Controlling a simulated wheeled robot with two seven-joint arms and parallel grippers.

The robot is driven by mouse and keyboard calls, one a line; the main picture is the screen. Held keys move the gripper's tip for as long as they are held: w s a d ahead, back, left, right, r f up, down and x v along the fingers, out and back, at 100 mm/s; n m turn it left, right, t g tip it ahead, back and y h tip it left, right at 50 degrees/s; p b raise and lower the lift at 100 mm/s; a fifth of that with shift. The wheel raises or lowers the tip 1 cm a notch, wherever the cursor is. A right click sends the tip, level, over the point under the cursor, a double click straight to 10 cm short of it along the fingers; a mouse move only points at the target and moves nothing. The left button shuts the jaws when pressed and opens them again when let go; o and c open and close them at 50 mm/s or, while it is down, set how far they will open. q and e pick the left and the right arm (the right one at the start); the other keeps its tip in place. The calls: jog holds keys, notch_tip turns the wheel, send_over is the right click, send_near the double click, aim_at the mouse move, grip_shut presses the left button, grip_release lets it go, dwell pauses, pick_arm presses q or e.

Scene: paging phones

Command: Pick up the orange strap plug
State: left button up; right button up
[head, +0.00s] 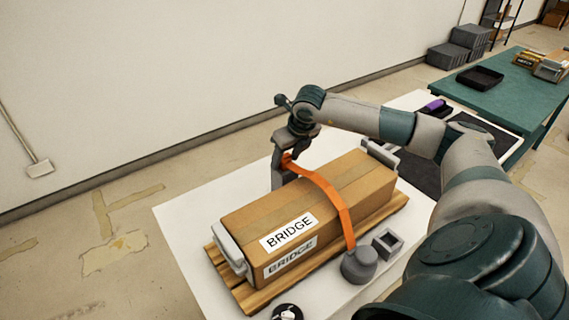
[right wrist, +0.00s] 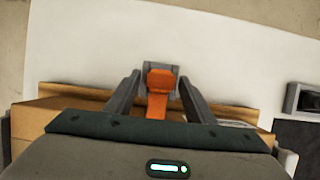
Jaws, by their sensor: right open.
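The orange strap (head: 341,208) runs over the cardboard box labelled BRIDGE, from a grey round base (head: 359,265) on the near side to the far side. Its orange plug (right wrist: 160,80) shows in the right wrist view, in front of a grey block (right wrist: 161,66). My right gripper (head: 287,160) is open at the box's far side; the plug's end is largely hidden in the head view. In the right wrist view, the two fingers of this gripper (right wrist: 159,88) stand on either side of the plug, with gaps visible. My left gripper is not in view.
The cardboard box (head: 245,215) with grey end handles rests on a wooden pallet (head: 253,296) on a white table (head: 184,226). A grey square socket (head: 388,242) stands near the round base. A green table (head: 500,98) with a black tray (head: 480,77) stands at the back right.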

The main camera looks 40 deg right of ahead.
aim_at(286, 158)
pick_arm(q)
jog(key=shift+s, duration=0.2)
pick_arm(e)
jog(key=c, duration=1.2)
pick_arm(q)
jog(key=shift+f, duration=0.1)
pick_arm(e)
jog(key=shift+o, duration=0.2)
jog(key=shift+r, duration=0.15)
